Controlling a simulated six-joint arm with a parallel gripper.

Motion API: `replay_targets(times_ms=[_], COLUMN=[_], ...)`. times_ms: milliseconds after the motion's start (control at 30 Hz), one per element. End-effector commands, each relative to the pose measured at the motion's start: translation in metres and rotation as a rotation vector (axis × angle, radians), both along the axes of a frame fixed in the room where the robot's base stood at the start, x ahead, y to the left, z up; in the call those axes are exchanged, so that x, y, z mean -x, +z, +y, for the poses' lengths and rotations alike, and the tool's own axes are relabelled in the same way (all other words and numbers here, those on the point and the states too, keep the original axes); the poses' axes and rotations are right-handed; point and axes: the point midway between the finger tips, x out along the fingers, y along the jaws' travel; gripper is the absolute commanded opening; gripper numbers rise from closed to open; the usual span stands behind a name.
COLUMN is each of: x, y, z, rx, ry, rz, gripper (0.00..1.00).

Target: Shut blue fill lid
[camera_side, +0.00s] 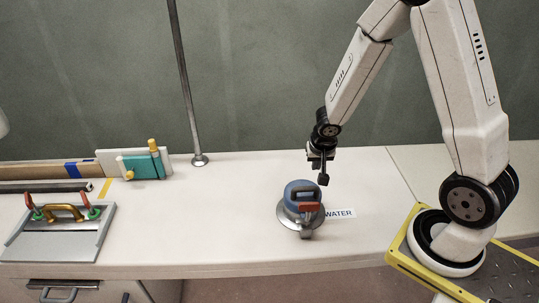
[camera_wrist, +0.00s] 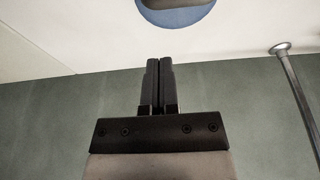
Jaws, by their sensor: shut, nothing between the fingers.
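The blue fill lid (camera_side: 298,190) sits on a round grey deck fitting (camera_side: 287,220) on the white top, beside a label reading WATER (camera_side: 341,213). It appears raised at the back of the fitting, but its exact angle is hard to tell. A red-orange piece (camera_side: 309,207) shows at its front. My gripper (camera_side: 323,180) points down, just above and to the right of the lid, seemingly clear of it. In the wrist view, my gripper (camera_wrist: 159,62) has its two fingers together and empty. The blue lid's rim (camera_wrist: 178,22) shows at the top edge, cut off.
A metal post (camera_side: 184,85) stands on the top behind and left. A grey hatch plate (camera_side: 62,232) with red-handled clamps and a brass handle lies at left. A teal block (camera_side: 143,166) with yellow knobs sits at the back. The white top between post and fitting is clear.

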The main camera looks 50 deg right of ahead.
Motion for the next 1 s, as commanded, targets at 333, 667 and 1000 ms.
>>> replay_targets(times_ms=[333,667,1000], x=[0.013,0.025,0.039], y=[-0.002,-0.005,-0.008], z=[0.013,0.026,0.039], rx=[-0.001,0.000,0.000], ry=[0.004,0.003,0.003], rz=[0.001,0.001,0.001], gripper=[0.00,0.00,0.00])
